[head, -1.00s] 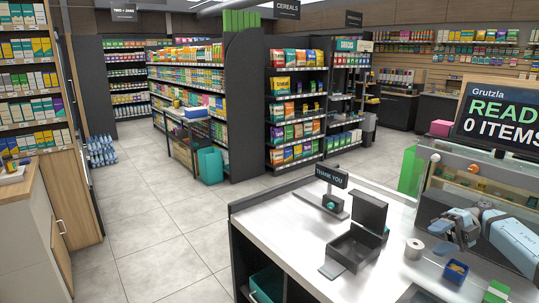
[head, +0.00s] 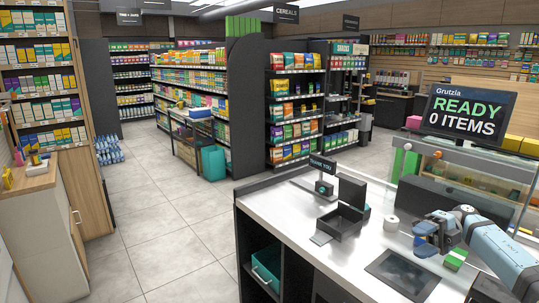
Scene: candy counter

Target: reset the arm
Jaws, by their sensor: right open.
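My right gripper (head: 428,243) is at the right of the head view, at the end of my pale blue arm, over the white checkout counter (head: 268,205). It is open and no object shows between its fingers. It is close to a small blue container (head: 426,228) and partly overlaps it; I cannot tell whether they touch. A green box (head: 456,259) lies just to the right of the gripper. My left gripper is not in view.
A white roll (head: 391,224), a black open box (head: 341,222) and a dark flat pad (head: 402,275) are on the counter. A screen (head: 467,113) reading "READY 0 ITEMS" stands behind. Open tiled floor (head: 170,235) lies left of the counter.

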